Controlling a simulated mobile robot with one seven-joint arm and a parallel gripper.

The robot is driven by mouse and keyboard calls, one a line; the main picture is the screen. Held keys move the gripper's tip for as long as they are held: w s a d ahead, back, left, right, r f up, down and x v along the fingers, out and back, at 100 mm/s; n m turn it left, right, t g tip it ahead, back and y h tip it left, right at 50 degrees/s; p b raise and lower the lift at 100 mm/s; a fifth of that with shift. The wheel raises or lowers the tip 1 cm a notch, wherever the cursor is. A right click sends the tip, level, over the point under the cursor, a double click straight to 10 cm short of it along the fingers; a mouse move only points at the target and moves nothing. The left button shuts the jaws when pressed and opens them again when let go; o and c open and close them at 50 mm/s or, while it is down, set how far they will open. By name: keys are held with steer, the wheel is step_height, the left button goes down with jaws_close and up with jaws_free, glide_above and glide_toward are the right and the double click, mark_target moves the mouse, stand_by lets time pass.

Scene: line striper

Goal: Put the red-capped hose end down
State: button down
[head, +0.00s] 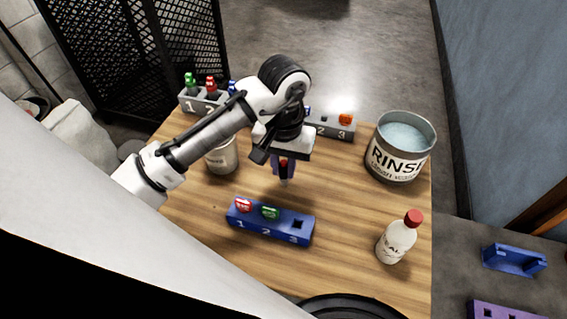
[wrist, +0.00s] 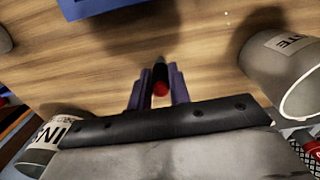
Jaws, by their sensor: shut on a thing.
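My gripper (head: 284,178) has purple fingers and hangs above the middle of the wooden table. It is shut on the red-capped hose end (wrist: 160,86), a dark piece with a round red end between the fingers in the wrist view. In the head view a bit of red shows between the fingers, and the rest is mostly hidden. A blue block (head: 270,234) with places 1, 2 and 3 lies nearer on the table. A red piece (head: 243,205) sits at 1 and a green piece (head: 270,212) at 2. The square hole at 3 is empty.
A grey rack (head: 190,104) stands back left and another grey rack (head: 336,132) behind my gripper. A grey can (head: 221,158) is left, the rinse bucket (head: 396,162) right. A red-capped bottle (head: 397,240) stands front right. Bare wood surrounds the blue block.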

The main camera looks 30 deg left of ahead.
steer(key=shift+f, duration=0.1)
steer(key=shift+f, duration=0.15)
steer(key=c, duration=1.3)
jaws_free()
steer(key=shift+r, duration=0.2)
